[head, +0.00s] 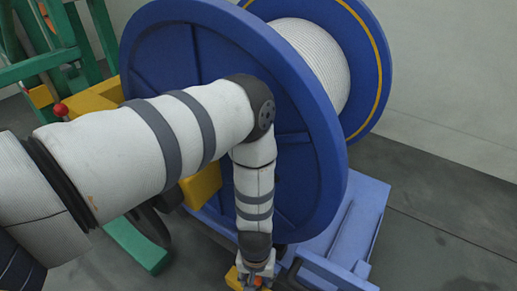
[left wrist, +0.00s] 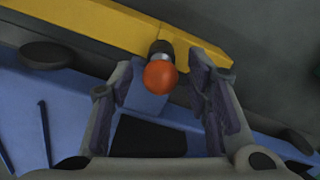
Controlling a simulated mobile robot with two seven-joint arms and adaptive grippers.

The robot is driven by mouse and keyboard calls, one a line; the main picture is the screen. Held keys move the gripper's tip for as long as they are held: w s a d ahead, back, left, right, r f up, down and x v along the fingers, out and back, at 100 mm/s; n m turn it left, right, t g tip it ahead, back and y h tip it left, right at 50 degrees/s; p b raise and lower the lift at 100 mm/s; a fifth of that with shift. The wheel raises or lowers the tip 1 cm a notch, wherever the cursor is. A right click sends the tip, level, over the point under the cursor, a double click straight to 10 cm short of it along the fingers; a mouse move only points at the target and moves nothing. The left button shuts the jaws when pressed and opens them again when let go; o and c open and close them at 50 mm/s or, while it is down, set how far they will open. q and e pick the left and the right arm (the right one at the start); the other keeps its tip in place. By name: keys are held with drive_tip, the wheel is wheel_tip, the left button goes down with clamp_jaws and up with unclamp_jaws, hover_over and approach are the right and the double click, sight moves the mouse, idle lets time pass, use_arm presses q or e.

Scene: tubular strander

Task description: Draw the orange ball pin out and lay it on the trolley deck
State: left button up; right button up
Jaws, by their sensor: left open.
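The orange ball pin (left wrist: 160,77) shows in the left wrist view, its round orange head on a short metal and dark stem at the edge of a yellow bar (left wrist: 95,27). My left gripper (left wrist: 164,84) is open, with one finger on each side of the ball; I cannot tell whether either touches it. In the head view my left gripper (head: 256,274) is at the bottom edge, pointing down beside the blue reel, and hides most of the pin. The blue trolley deck (head: 345,232) lies to the right of it. My right gripper is not in view.
A large blue reel (head: 225,50) wound with white strand (head: 312,58) stands close behind my left arm. A red ball (head: 61,109) sits on another yellow part at the left, near a green frame (head: 45,68). Grey floor is clear at the right.

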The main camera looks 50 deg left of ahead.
use_arm(q)
drive_tip(key=shift+c, duration=0.3)
clamp_jaws()
drive_tip(key=shift+r, duration=0.15)
